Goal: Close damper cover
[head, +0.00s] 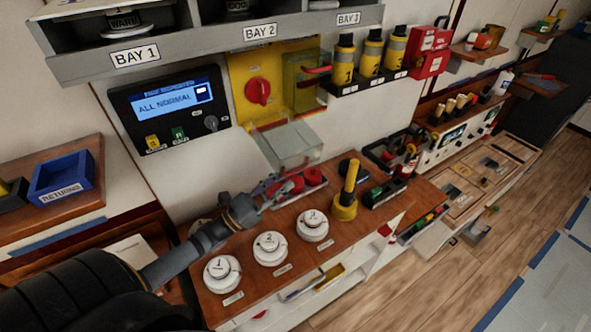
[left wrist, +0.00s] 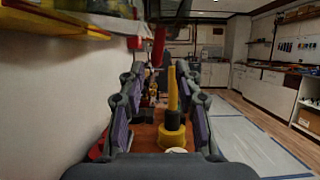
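A yellow panel (head: 243,68) on the wall carries a red rotary knob (head: 258,91). A clear cover (head: 288,145) sticks out from the panel's lower edge, swung down and open, so the knob is uncovered. My left gripper (head: 280,186) is just below the cover, over the wooden counter, close to red round pieces (head: 312,176). A gap between gripper and cover is hard to judge. In the left wrist view the fingers of the left gripper (left wrist: 158,110) are spread apart, with nothing held between them. My right gripper is in neither view.
A yellow post on a round base (head: 345,203) stands on the counter right of the gripper. White numbered detectors (head: 270,248) stand in front. A yellow-green box with a red handle (head: 318,69) is right of the knob. The bay shelf (head: 215,42) overhangs above.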

